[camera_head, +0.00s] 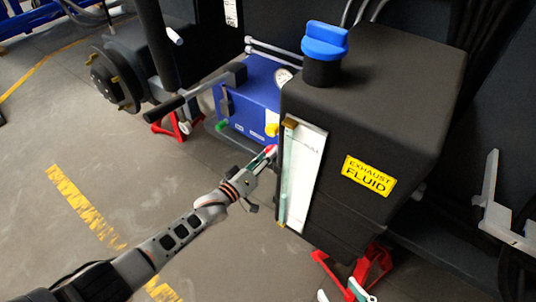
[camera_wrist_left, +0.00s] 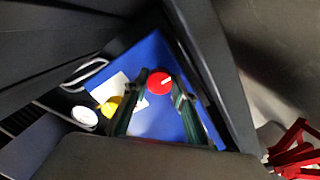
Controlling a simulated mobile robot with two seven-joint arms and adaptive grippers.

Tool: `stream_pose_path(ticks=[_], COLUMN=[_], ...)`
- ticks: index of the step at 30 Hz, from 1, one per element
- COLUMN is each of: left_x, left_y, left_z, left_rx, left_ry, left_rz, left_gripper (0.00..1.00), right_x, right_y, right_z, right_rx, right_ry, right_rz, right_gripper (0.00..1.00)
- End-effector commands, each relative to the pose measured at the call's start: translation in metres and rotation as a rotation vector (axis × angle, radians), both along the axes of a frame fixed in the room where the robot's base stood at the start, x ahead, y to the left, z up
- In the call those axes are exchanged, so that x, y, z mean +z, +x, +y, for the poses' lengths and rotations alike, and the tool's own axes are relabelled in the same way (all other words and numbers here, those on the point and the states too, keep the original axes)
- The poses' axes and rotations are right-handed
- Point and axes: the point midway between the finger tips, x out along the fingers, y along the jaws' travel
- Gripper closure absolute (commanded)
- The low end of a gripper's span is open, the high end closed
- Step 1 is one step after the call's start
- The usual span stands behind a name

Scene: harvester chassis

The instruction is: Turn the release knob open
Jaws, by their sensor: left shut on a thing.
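The red release knob (camera_wrist_left: 158,82) sits on the face of a blue unit (camera_wrist_left: 200,110) in the left wrist view, with a pale mark on it. My left gripper (camera_wrist_left: 160,84) has its two green-padded fingers on either side of the knob and is shut on it. In the head view, the knob (camera_head: 270,149) shows small at my left gripper's tips (camera_head: 266,155), partly hidden by them. My right gripper (camera_head: 341,294) shows only its fingertips at the bottom edge of the head view, spread apart and empty.
A black exhaust fluid tank (camera_head: 375,100) with a blue cap (camera_head: 324,42) stands close right of my left gripper. A yellow knob (camera_head: 271,129) and a gauge (camera_head: 283,77) are near the red knob. Red stands (camera_head: 375,262) are low down.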

Motion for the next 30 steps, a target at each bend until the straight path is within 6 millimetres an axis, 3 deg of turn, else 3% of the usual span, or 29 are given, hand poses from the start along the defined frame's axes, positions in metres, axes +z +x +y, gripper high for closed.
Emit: stream_pose_path(ticks=[6,7,8,9,22,30], left_x=[0.002,0.002,0.002,0.002,0.0,-0.001], left_y=[0.001,0.001,0.001,0.001,-0.003,-0.027], left_z=[0.0,0.0,0.0,0.0,0.003,0.022], left_rx=[0.001,0.001,0.001,0.001,0.001,0.001], left_ry=[-0.001,-0.001,-0.001,-0.001,0.001,0.0], left_rz=[-0.002,-0.002,-0.002,-0.002,-0.001,0.001], left_gripper=[0.96,0.67,0.59,0.57,0.57,0.57], right_x=[-0.002,-0.002,-0.003,-0.003,-0.002,-0.002], right_y=[-0.001,-0.001,-0.001,-0.001,0.0,-0.001], right_z=[0.0,0.001,0.001,0.001,0.001,0.001], right_rx=[0.001,0.001,0.001,0.002,0.003,0.002], right_ry=[-0.001,-0.001,-0.001,-0.001,0.0,-0.001], right_rz=[0.003,0.004,0.005,0.006,0.002,0.004], right_gripper=[0.6,0.6,0.6,0.6,0.6,0.6])
